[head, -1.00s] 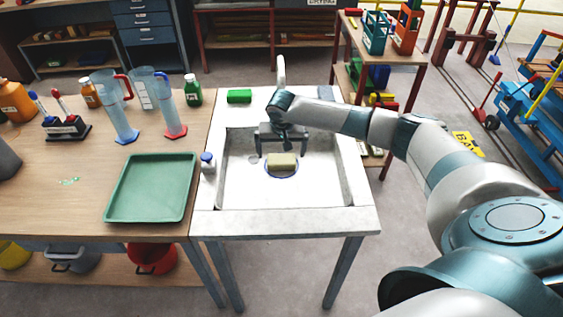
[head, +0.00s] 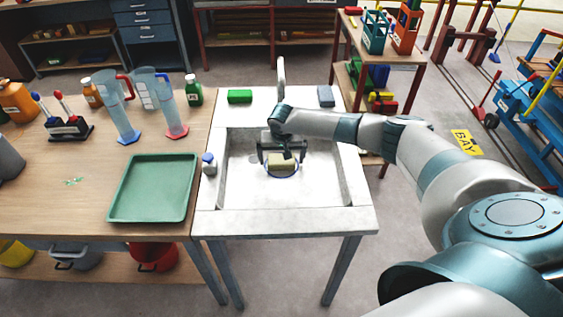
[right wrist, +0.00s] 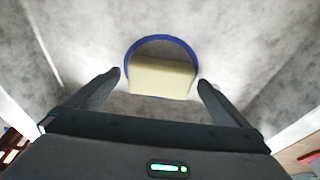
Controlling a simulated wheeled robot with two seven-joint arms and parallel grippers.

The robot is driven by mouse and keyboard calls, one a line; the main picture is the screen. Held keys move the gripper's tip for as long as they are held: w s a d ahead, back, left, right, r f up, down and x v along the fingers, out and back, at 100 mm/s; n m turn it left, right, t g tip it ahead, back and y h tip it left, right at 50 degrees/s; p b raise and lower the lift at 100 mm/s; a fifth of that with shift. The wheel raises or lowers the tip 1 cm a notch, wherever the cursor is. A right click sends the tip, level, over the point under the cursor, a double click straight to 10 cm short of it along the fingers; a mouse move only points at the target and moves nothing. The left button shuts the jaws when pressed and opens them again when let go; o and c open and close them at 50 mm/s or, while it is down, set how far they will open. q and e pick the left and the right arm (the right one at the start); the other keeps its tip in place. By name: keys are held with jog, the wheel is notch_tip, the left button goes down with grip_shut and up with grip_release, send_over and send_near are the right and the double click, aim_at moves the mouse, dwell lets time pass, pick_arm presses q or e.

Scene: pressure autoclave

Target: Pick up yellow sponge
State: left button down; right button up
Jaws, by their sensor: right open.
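The yellow sponge (head: 282,166) is a pale yellow block in the basin of the white sink (head: 232,190). It lies on a round blue-rimmed piece (head: 283,178), a dish or plate by its look. In the right wrist view the sponge (right wrist: 161,77) sits inside the blue rim (right wrist: 160,38). My right gripper (head: 283,158) is open over the basin, just behind and above the sponge. In the right wrist view its two fingers (right wrist: 160,80) point toward either side of the sponge, with nothing between them gripped. My left gripper is not in view.
A green sponge-like block (head: 239,96) and a grey block (head: 326,96) lie on the sink's back ledge beside the tap (head: 281,80). A green tray (head: 152,188) lies on the wooden table. Basin walls surround the gripper.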

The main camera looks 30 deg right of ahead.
aim_at(282, 159)
jog(key=c, duration=1.1)
jog(key=shift+r, duration=0.15)
jog(key=shift+r+b, duration=0.45)
jog(key=shift+r, duration=0.25)
notch_tip(282, 159, up, 2)
jog(key=shift+d+r+b, duration=0.1)
jog(key=shift+r+b, duration=0.15)
jog(key=shift+b, duration=0.25)
jog(key=s+d+r+b, duration=0.1)
jog(key=s+r, duration=0.1)
jog(key=s, duration=0.1)
jog(key=s+d+r+b, duration=0.1)
jog(key=s+d+r, duration=0.1)
jog(key=s, duration=0.2)
jog(key=s+d+r, duration=0.2)
jog(key=s+r, duration=0.1)
jog(key=shift+s+d+b, duration=0.1)
jog(key=shift+s+b, duration=0.05)
jog(key=shift+b, duration=0.25)
jog(key=shift+o, duration=0.3)
